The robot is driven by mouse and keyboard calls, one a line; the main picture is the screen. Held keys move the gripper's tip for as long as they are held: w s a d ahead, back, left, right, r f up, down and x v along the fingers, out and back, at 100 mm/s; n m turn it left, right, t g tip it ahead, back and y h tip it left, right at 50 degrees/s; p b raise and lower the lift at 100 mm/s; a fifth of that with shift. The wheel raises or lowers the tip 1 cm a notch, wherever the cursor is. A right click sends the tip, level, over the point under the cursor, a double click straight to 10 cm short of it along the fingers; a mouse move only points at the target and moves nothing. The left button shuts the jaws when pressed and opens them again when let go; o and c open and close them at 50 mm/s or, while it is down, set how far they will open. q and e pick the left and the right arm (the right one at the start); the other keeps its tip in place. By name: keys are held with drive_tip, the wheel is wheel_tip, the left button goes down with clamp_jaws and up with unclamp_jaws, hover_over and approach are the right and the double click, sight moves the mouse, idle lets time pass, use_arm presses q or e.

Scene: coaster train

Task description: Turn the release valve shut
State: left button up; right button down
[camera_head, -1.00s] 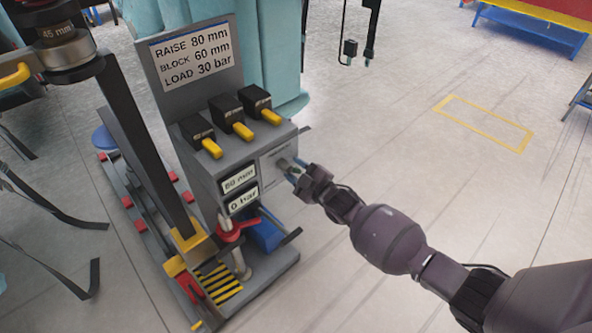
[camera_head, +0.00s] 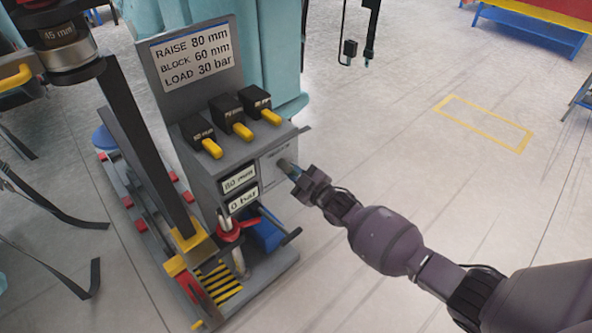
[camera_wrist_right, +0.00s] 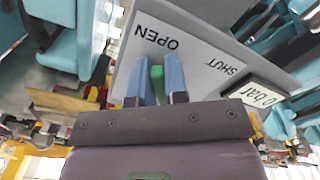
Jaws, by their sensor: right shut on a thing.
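The release valve is on the right side of a grey control stand (camera_head: 208,165). In the right wrist view its green handle (camera_wrist_right: 157,82) is between my blue fingertips, in front of a grey plate (camera_wrist_right: 200,52) lettered OPEN and SHUT. The handle lies nearer the word OPEN in that picture. My right gripper (camera_head: 288,170) is shut on the handle, and its fingers (camera_wrist_right: 158,80) also show in the wrist view. In the head view the gripper mostly hides the handle. My left gripper is not in view.
The stand carries a sign (camera_head: 193,55), several black blocks with yellow levers (camera_head: 241,130), and a display reading 0 bar (camera_head: 243,199). A red handle (camera_head: 232,230) and blue part (camera_head: 264,234) are below.

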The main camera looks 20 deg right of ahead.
sight(271, 177)
drive_tip(key=a+m, duration=0.1)
drive_tip(key=m, duration=0.1)
drive_tip(key=a+m, duration=0.1)
drive_tip(key=m, duration=0.2)
drive_tip(key=s+a+m, duration=0.1)
drive_tip(key=m, duration=0.2)
drive_tip(key=shift+f+p, duration=0.3)
drive_tip(key=shift+f, duration=0.1)
drive_tip(key=m, duration=0.1)
drive_tip(key=a+m, duration=0.1)
drive_tip(key=m, duration=0.3)
drive_tip(key=shift+s+a+r, duration=0.3)
drive_tip(key=shift+s+a, duration=0.05)
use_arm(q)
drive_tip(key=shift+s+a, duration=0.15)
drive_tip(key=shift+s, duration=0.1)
use_arm(e)
drive_tip(key=shift+s+a+r+m, duration=0.1)
drive_tip(key=shift+a+r+m, duration=0.1)
drive_tip(key=shift+m, duration=0.6)
drive_tip(key=shift+s+a+r+m, duration=0.1)
drive_tip(key=shift+a+m, duration=0.1)
drive_tip(key=shift+m, duration=0.6)
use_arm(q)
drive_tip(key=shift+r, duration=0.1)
